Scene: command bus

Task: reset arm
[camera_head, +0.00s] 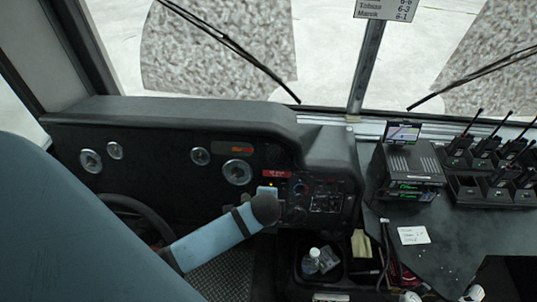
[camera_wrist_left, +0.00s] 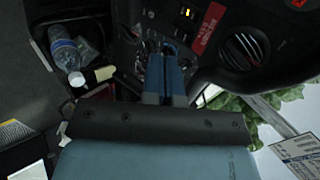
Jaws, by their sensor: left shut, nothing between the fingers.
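My left arm reaches in from the lower left in the head view, over the driver's area. My left gripper (camera_head: 267,190) is in front of the control panel (camera_head: 325,196), beside its switches and knobs. In the left wrist view the two blue fingers of the left gripper (camera_wrist_left: 165,72) lie together, shut and empty, pointing at the dark panel. I cannot tell whether the fingertips touch the panel. A red label (camera_wrist_left: 208,26) shows just right of the fingers. My right gripper is not in view.
The dashboard (camera_head: 160,135) with gauges runs along the left, above the steering wheel (camera_head: 140,215). A bin (camera_head: 340,275) holds a bottle (camera_head: 313,258). At right, a counter (camera_head: 450,245) carries a radio unit (camera_head: 410,165) and several handheld radios (camera_head: 490,150). A blue seat (camera_head: 60,235) fills the lower left.

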